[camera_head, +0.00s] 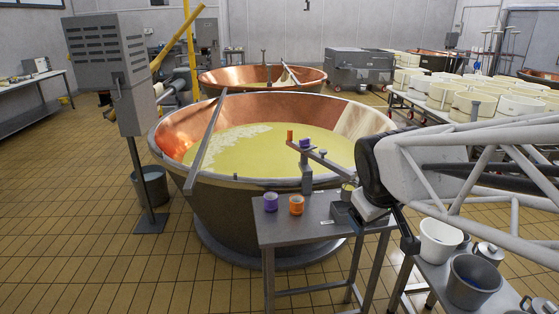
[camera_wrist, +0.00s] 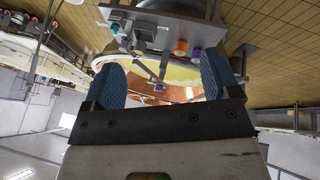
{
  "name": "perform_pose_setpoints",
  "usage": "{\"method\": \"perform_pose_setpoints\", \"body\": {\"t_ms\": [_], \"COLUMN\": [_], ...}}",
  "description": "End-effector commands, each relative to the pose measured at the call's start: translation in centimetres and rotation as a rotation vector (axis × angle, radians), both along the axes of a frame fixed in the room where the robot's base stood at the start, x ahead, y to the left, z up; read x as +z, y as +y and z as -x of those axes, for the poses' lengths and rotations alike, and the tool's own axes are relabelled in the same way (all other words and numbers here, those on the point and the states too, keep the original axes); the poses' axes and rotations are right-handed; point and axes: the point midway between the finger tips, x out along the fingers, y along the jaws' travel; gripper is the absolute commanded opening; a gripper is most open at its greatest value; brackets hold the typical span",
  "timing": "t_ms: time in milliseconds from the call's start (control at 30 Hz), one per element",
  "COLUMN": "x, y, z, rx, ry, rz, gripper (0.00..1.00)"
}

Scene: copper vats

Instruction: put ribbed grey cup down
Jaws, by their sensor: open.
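My gripper (camera_wrist: 162,86) is open, with its two blue ribbed pads apart and no object held between them in the wrist view. In the head view the end of my arm hangs at the right end of a small grey table (camera_head: 300,225). A purple cup (camera_head: 271,201) and an orange cup (camera_head: 296,204) stand upright on the table's left part. They also show in the wrist view, purple (camera_wrist: 195,53) and orange (camera_wrist: 180,47).
A large copper vat (camera_head: 230,215) of yellow liquid stands behind the table. A post with a slanted bar (camera_head: 318,157) rises at the table's back edge, carrying small orange, purple and grey pieces. A white bucket (camera_head: 439,243) and a grey bucket (camera_head: 472,283) stand at lower right.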

Motion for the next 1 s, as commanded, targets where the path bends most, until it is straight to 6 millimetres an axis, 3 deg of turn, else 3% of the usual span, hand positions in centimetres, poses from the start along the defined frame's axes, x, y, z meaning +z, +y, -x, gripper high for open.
{"method": "perform_pose_setpoints", "body": {"t_ms": [33,200,400,567,1000], "x": [-0.4,-2.1,-3.3,-3.7,-3.7], "y": [0.8,3.0,4.6,5.0,5.0], "z": [2.0,7.5,11.5,12.6,12.6], "rx": [-0.039,-0.175,-0.273,-0.301,-0.302], "ry": [0.018,0.093,0.155,0.175,0.175], "rz": [-0.039,-0.162,-0.248,-0.271,-0.271], "gripper": [0.82,0.82,0.82,0.82,0.82]}}
